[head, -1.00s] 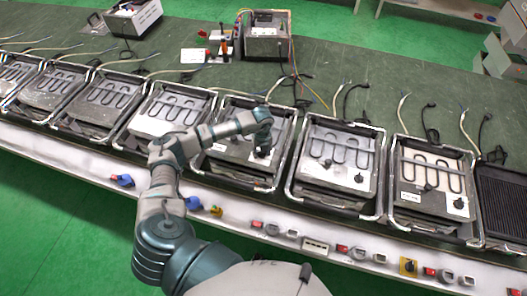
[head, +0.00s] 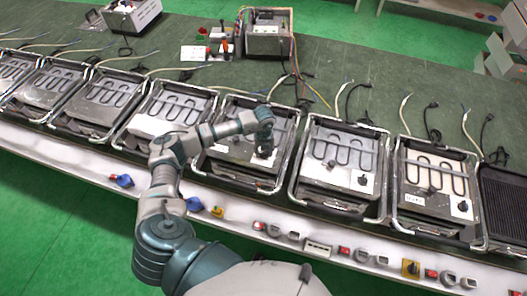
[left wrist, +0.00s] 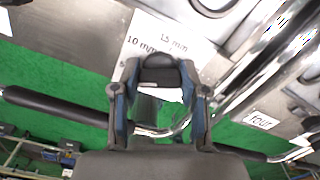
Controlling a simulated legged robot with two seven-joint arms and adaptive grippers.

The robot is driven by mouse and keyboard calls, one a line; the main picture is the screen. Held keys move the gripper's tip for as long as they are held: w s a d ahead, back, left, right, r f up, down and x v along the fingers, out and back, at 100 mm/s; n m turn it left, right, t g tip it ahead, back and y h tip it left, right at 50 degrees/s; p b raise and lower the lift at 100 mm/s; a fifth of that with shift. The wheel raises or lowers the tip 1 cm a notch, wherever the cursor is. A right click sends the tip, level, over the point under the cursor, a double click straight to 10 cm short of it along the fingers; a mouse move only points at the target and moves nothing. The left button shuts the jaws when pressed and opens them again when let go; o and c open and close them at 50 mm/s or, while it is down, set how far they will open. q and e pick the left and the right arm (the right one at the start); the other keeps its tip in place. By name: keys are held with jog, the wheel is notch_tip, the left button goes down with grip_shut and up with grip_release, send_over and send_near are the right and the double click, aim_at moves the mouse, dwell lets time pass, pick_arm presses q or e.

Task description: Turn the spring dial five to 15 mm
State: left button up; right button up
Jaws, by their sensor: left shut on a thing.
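The dial is a black knob (left wrist: 158,72) in the left wrist view, set on a metal plate beside a white label (left wrist: 172,40) reading "10 mm" and "15 mm". My left gripper (left wrist: 158,84) is shut on this knob, with one finger on each side. In the head view my left gripper (head: 264,147) reaches down onto the front right part of a heating unit (head: 232,152). The gripper hides the dial there. I cannot read the knob's exact setting. My right gripper is in neither view.
Similar heating units stand in a row on both sides, including one at right (head: 340,155) with its black dial (head: 362,181) showing. A label "four" (left wrist: 262,121) shows in the wrist view. Metal frame rails are close to the gripper. Switches and sockets line the bench's white front edge (head: 300,240).

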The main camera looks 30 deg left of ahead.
pick_arm(q)
jog(key=shift+f+m+b, duration=0.1)
jog(key=shift+m+b, duration=0.25)
jog(key=shift+m, duration=0.85)
jog(key=m+b, duration=0.2)
jog(key=m, duration=0.2)
jog(key=shift+b, duration=0.3)
jog(key=m+b, duration=0.2)
jog(key=m, duration=0.4)
jog(key=shift+b, duration=0.3)
jog(key=shift+m, duration=0.4)
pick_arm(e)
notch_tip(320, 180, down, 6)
pick_arm(q)
jog(key=m+b, duration=0.4)
jog(key=m, duration=0.3)
jog(key=shift+m, duration=0.3)
jog(key=shift+r+m+b, duration=0.2)
jog(key=shift+m+b, duration=0.15)
jog(key=shift+m, duration=0.65)
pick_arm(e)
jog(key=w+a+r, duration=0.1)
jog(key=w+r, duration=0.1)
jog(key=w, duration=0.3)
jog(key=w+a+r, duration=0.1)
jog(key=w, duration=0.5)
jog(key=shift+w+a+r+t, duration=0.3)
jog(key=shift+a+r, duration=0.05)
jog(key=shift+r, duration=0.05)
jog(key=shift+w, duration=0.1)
